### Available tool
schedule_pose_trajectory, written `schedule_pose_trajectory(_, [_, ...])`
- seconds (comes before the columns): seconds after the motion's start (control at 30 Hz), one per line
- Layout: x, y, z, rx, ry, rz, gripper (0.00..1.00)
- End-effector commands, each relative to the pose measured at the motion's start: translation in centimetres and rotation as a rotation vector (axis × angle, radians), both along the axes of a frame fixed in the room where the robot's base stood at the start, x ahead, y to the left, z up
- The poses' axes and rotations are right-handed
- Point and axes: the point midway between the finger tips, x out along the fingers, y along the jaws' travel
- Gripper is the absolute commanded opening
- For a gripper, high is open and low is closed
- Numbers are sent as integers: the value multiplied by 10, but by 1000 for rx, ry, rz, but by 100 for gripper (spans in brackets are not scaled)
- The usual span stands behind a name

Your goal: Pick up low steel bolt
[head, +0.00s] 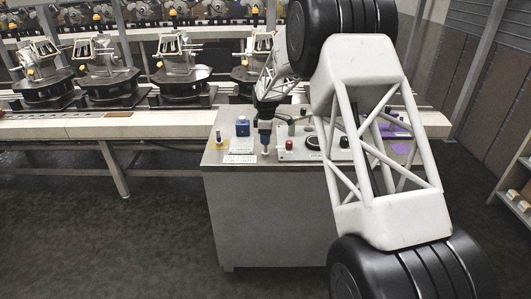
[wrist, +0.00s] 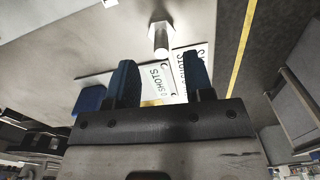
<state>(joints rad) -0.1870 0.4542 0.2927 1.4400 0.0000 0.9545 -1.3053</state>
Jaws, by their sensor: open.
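A steel bolt (wrist: 160,38) with a wide hexagonal head shows in the wrist view, just beyond the fingertips and roughly centred between them. My gripper (wrist: 160,70) has two dark blue fingers spread apart, with nothing held between them. In the head view my gripper (head: 265,146) points down over the left part of the grey worktable. A small pale piece (head: 265,154) directly below it appears to be the bolt; the fingers partly hide this spot. I cannot tell the exact gap between fingertips and bolt.
The worktable (head: 262,190) carries a blue block (head: 242,127), a printed white card (head: 239,159), a small upright metal piece (head: 219,135) and a control panel with a red button (head: 289,144). Purple items (head: 400,148) lie at right. A conveyor (head: 150,122) with several fixtures runs behind.

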Motion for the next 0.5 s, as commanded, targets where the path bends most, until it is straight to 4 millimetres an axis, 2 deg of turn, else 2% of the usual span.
schedule_pose_trajectory(0.17, [0, 0, -7, 0, 1, 0, 48])
schedule_pose_trajectory(0.5, [-1, 1, -43, 0, 1, 0, 48])
